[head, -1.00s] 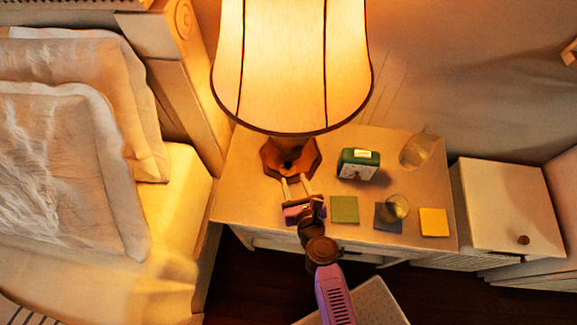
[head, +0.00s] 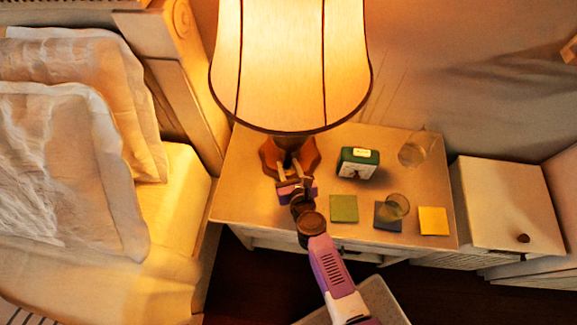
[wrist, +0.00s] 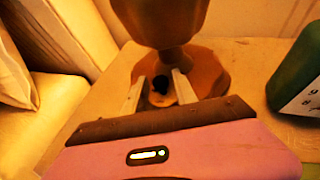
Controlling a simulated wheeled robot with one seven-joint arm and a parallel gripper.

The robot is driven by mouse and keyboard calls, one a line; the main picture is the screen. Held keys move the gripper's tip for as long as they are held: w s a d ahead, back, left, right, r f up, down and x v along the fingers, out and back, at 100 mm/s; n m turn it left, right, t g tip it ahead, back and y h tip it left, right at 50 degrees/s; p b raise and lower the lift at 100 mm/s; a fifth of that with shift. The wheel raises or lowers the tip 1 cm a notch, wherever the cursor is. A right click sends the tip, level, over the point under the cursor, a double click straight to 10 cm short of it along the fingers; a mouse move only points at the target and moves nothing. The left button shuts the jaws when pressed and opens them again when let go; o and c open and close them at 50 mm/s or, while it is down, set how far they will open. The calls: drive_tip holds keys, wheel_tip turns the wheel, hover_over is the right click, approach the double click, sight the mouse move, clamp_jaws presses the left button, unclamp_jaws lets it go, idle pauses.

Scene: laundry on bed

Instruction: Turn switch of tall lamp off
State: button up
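The tall lamp (head: 291,65) stands on the nightstand with its shade glowing, so it is lit. Its brown wooden base (head: 312,153) shows below the shade, and in the wrist view the base (wrist: 212,68) fills the upper middle. A small dark round switch (wrist: 160,84) sits low on the base, between my fingertips in the wrist view. My gripper (head: 288,172) is at the front of the base with its two pale fingers apart. In the wrist view my gripper (wrist: 158,83) is open, its fingers on either side of the switch; contact is not clear.
A green clock (head: 358,162) stands right of the lamp; it also shows in the wrist view (wrist: 298,80). Glasses (head: 413,152) and coloured coasters (head: 344,208) lie on the nightstand (head: 240,190). The bed (head: 170,215) is at the left, a white cabinet (head: 507,205) at the right.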

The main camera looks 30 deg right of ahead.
clamp_jaws()
drive_tip(key=shift+d+n+y, duration=0.1)
drive_tip(key=shift+n+y, duration=0.2)
drive_tip(key=n+y, duration=0.4)
drive_tip(key=y, duration=0.1)
drive_tip(key=shift+d+n, duration=0.3)
drive_tip(key=shift+d, duration=0.1)
drive_tip(key=shift+w+d+n+g+y+b, duration=0.15)
drive_tip(key=shift+n+g+y+b, duration=0.35)
drive_tip(key=shift+n+y, duration=0.85)
drive_tip(key=shift+w+d+n+g+y+b, duration=0.1)
drive_tip(key=shift+d+n+g+y+b, duration=0.1)
drive_tip(key=shift+n+g+y, duration=0.85)
drive_tip(key=shift+s+n+y, duration=0.1)
drive_tip(key=shift+n+y, duration=0.2)
drive_tip(key=shift+y, duration=0.3)
drive_tip(key=shift+o, duration=1.4)
unclamp_jaws()
